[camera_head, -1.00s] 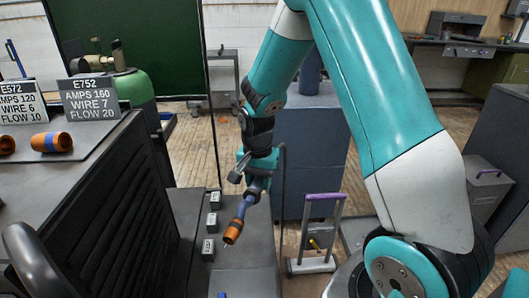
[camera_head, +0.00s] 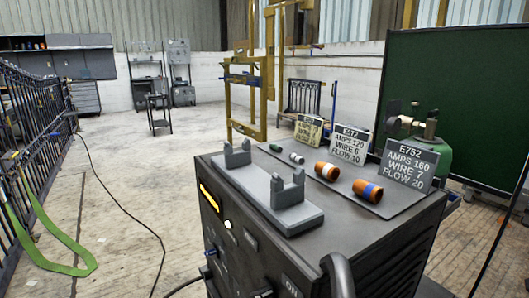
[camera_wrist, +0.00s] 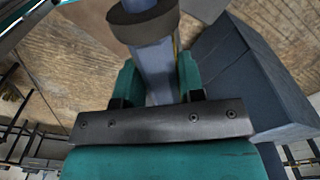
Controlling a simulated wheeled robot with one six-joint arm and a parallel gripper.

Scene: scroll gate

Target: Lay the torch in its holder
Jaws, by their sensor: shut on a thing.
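My gripper (camera_wrist: 157,82) shows in the wrist view, its two teal fingers shut on the blue-grey handle of the torch (camera_wrist: 153,62). A dark collar (camera_wrist: 143,22) sits on the torch beyond the fingers. The torch's nozzle is not visible now. The holder (camera_head: 267,205) is a grey base with two notched uprights, on top of the dark welding machine (camera_head: 230,220) in the head view. Its cradles are empty. Neither my gripper nor the torch shows in the head view, so their distance from the holder cannot be told.
Several small cups and nozzles, one orange with a blue band (camera_head: 367,190), lie right of the holder before label plates (camera_head: 408,165). A green gas cylinder (camera_head: 440,155) stands behind. Clear floor lies left, with a cable and green strap (camera_head: 55,262). A dark blue block (camera_wrist: 255,75) shows in the wrist view.

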